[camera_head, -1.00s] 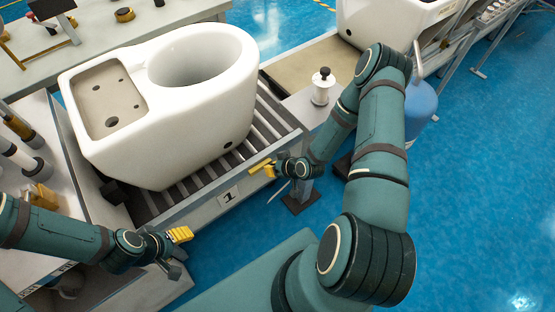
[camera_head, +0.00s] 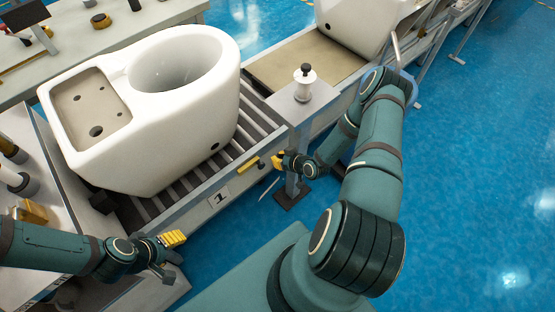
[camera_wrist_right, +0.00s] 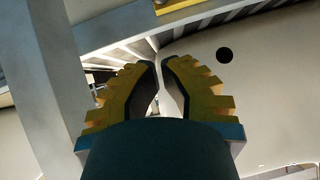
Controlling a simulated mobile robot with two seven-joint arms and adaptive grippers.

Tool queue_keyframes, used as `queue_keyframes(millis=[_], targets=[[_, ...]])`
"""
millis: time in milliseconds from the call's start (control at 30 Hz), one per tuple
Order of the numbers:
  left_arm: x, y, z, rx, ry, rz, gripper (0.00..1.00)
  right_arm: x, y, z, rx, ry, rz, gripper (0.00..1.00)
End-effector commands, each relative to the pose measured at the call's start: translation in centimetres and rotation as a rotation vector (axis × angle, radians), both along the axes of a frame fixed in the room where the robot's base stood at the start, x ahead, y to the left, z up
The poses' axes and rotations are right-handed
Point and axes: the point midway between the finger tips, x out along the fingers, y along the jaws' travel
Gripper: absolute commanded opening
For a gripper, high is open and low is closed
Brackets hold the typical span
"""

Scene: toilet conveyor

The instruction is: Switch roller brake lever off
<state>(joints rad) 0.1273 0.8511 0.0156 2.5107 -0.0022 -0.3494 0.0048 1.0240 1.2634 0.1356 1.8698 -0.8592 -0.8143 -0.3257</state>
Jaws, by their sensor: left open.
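The yellow roller brake lever (camera_head: 248,166) is on the side rail of the roller conveyor (camera_head: 225,184), right of the number 1 plate. A yellow part, likely this lever, shows at the top edge of the right wrist view (camera_wrist_right: 178,6). My right gripper (camera_head: 276,162) is just right of the lever, with a small gap between them. In the right wrist view, its yellow-padded fingers (camera_wrist_right: 159,66) are drawn together with only a narrow gap at the tips and nothing between them. My left gripper (camera_head: 178,248) is open and empty in front of the conveyor, lower left.
A large white toilet (camera_head: 150,150) stands on the rollers. A white and black knob (camera_head: 304,84) stands on the ledge above my right gripper. A second toilet (camera_head: 362,28) is farther back. Blue floor is open at right.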

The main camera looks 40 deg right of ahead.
Motion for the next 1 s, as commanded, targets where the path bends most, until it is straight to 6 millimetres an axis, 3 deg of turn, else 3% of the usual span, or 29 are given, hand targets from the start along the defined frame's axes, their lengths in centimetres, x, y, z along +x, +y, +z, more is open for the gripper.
queue_keyframes(millis=[400, 700, 1000], targets=[[0.4, 0.1, -2.1, 0.001, -0.009, 0.002, 0.62, 6.2, 1.4, -5.2, 0.001, 0.001, 0.0, 0.0], [0.6, 0.1, -2.9, 0.003, -0.014, 0.003, 0.62, 6.6, 1.9, -8.1, 0.001, 0.0, 0.0, 0.0], [0.6, 0.1, -2.9, 0.003, -0.014, 0.004, 0.62, 6.6, 1.9, -8.3, 0.001, 0.0, 0.001, 0.0]])
